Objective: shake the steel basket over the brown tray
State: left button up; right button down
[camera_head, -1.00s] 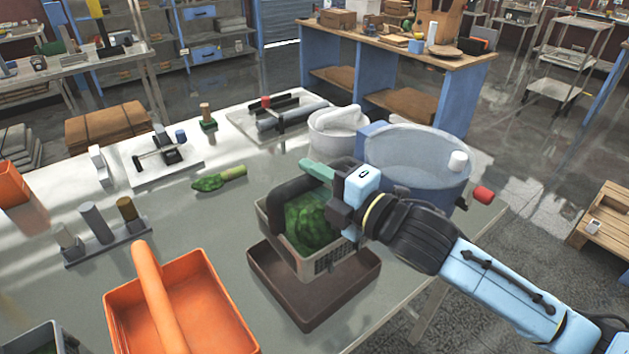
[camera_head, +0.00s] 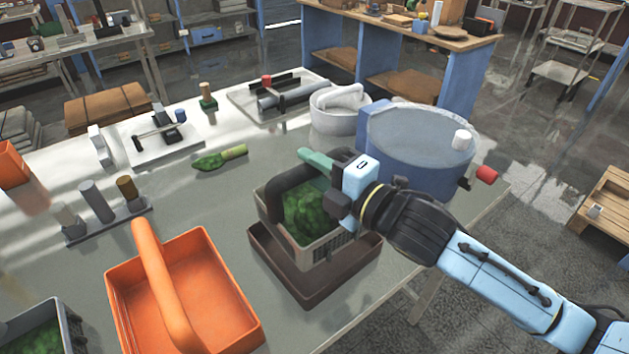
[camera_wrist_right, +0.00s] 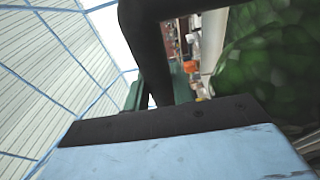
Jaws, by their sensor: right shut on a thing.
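The steel basket (camera_head: 327,246) is a grey box with a slotted side, a dark arched handle and green leafy stuff (camera_head: 306,210) inside. It is over the brown tray (camera_head: 345,283), with the tray's front and right rim showing below it; I cannot tell how wide the gap is. My right gripper (camera_head: 325,182) is shut on the basket's dark handle. In the right wrist view the handle (camera_wrist_right: 150,50) rises from the jaws, with the green stuff (camera_wrist_right: 270,60) to its right. My left gripper is not in view.
An orange basket (camera_head: 235,305) stands left of the tray. A grey basket of greens (camera_head: 60,325) is at the lower left. A large blue-grey drum (camera_head: 390,160) and a white pot (camera_head: 335,122) stand behind.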

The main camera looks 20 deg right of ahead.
aim_at(299, 180)
jog(key=a+p, duration=0.1)
jog(key=a, duration=0.3)
jog(key=shift+a+r, duration=0.2)
jog(key=d, duration=0.8)
jog(key=shift+d+f+p, duration=0.1)
jog(key=shift+f+p, duration=0.05)
jog(key=shift+p, duration=0.15)
jog(key=a, duration=0.1)
jog(key=a+p, duration=0.1)
jog(key=shift+a+r, duration=0.2)
jog(key=shift+a, duration=0.15)
jog(key=shift+a+f+p, duration=0.1)
jog(key=shift+a+p, duration=0.2)
jog(key=shift+a, duration=0.25)
jog(key=shift+d, duration=0.1)
